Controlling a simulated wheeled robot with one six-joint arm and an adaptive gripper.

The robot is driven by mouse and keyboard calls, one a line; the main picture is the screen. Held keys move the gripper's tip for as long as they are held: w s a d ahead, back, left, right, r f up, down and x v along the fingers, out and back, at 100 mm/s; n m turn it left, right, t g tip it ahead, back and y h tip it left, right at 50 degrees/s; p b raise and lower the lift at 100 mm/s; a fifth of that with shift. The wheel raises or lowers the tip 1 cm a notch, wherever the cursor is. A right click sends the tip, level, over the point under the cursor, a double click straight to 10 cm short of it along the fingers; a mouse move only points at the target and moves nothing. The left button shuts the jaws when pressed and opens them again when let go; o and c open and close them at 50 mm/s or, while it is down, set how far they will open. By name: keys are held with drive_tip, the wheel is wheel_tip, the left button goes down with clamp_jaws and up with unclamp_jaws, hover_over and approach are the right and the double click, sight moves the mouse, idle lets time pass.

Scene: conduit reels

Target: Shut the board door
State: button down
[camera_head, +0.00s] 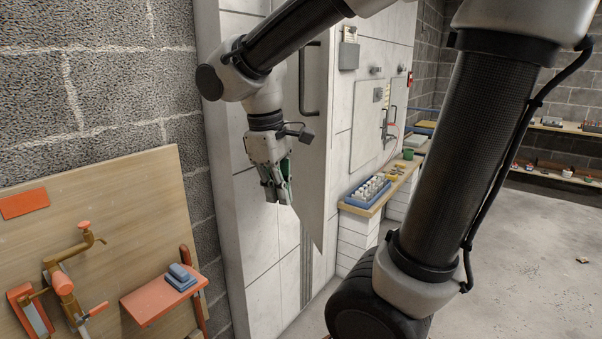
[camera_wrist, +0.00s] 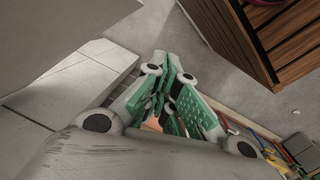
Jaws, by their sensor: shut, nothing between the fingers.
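The board door (camera_head: 315,150) is a tall grey panel with a dark bar handle (camera_head: 309,80). It stands open, swung out from the white panelled wall, with its lower corner pointing down. My gripper (camera_head: 278,197) hangs pointing down, just left of the door in the head view, and hides part of it. Whether it touches the door I cannot tell. The green-padded fingers (camera_wrist: 172,105) are together and empty in the wrist view. A plain grey surface at the upper left of the wrist view may be the door. The board's inside is hidden.
A shelf by the wall holds a blue tray (camera_head: 366,191) of white pieces and a green cup (camera_head: 408,154). A wooden board (camera_head: 120,200) with orange fittings leans at left. A slatted brown box (camera_wrist: 245,35) is in the wrist view. Floor at right is mostly clear.

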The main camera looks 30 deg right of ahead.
drive_tip(key=w+a+r+n+g+h, duration=0.2)
drive_tip(key=w+r+n+g+h, duration=0.1)
drive_tip(key=w+r+n+h, duration=0.5)
drive_tip(key=y, duration=0.1)
approach(315, 185)
wheel_tip(315, 185, down, 3)
drive_tip(key=d, duration=0.2)
drive_tip(key=shift+s+d+f+n, duration=0.1)
drive_tip(key=shift+s+d+n, duration=0.35)
drive_tip(key=shift+s, duration=0.2)
